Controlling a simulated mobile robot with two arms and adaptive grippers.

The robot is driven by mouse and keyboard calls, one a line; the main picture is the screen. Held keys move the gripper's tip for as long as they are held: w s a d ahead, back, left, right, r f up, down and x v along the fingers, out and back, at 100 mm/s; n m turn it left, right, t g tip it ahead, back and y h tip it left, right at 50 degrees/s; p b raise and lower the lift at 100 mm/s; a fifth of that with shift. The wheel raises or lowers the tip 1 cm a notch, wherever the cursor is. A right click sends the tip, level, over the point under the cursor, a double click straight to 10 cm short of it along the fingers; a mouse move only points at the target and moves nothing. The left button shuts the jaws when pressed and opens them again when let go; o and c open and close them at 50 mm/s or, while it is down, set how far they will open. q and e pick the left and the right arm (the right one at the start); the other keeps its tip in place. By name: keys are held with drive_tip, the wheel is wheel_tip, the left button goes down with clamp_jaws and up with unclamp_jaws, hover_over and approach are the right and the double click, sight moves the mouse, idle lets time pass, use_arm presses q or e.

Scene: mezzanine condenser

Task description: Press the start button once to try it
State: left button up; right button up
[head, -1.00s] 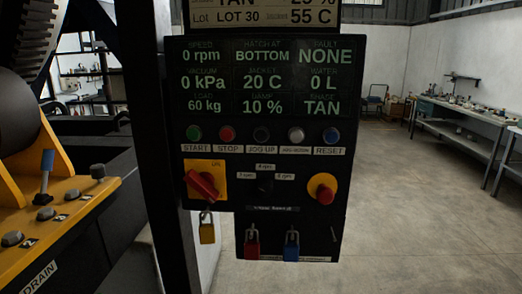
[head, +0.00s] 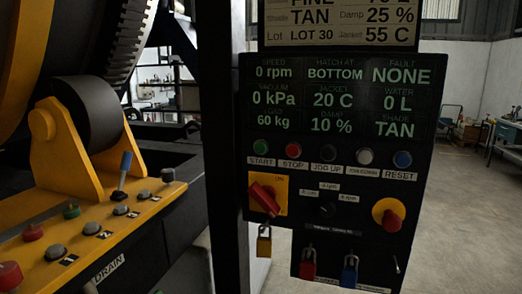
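The start button (head: 261,147) is a round green button at the left end of the button row on the black control panel (head: 335,270). Its label START sits just below it. The stop button (head: 293,149) is red and stands beside it on the right. The panel's display (head: 340,97) reads 0 rpm, hatch at BOTTOM, fault NONE, 0 kPa, 20 C, 0 L, 60 kg, 10 % and TAN. Neither of my grippers is in view.
A yellow ledge (head: 140,222) with several buttons and a blue-handled lever (head: 124,168) lies at left, under a large drum. Open floor (head: 450,220) lies to the right.

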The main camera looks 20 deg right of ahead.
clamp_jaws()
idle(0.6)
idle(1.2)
